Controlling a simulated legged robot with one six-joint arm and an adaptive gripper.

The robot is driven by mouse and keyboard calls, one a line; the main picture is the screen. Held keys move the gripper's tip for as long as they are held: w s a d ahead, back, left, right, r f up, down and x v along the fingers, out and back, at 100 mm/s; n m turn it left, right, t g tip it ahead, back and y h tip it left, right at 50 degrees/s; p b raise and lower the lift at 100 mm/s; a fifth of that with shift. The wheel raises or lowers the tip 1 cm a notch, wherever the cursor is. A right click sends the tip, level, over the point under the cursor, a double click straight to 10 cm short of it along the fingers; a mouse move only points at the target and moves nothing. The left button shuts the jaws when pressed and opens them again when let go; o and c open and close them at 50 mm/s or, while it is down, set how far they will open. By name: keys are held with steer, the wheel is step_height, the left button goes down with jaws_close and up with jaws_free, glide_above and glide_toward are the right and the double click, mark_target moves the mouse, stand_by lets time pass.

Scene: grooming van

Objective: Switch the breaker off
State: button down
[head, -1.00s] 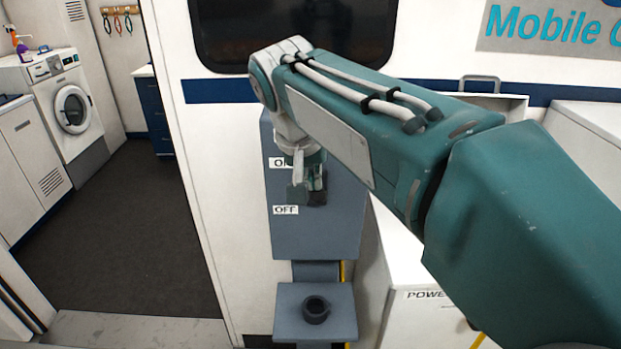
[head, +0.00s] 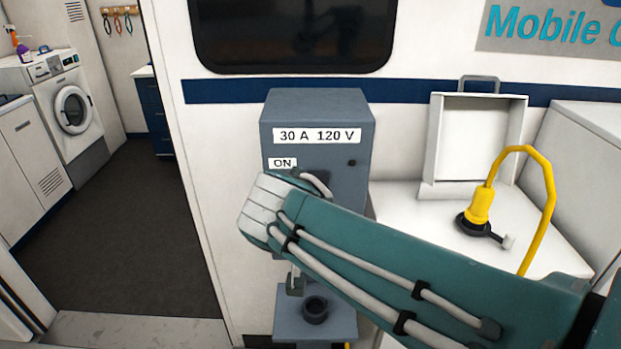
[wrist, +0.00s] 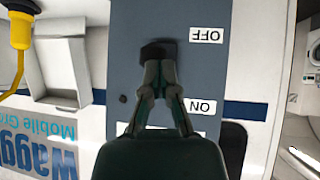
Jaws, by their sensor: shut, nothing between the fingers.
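The breaker box (head: 320,110) is a grey upright panel on the van wall, marked 30 A 120 V. Its ON label (head: 282,163) shows in the head view; my arm hides the switch and the OFF label there. In the wrist view, which is upside down, the dark switch handle (wrist: 158,50) sits closer to the OFF label (wrist: 207,35) than to the ON label (wrist: 201,106). My gripper (wrist: 158,70) is shut and empty, its tips at the handle's edge on the ON side. I cannot tell whether they touch it.
A grey ledge with a round black socket (head: 315,310) juts out below the box. A doorway opens on the left.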

steer(key=shift+a+f, duration=0.15)
steer(key=shift+f, duration=0.25)
steer(key=shift+r, duration=0.1)
steer(key=shift+r, duration=0.7)
steer(key=shift+r, duration=0.1)
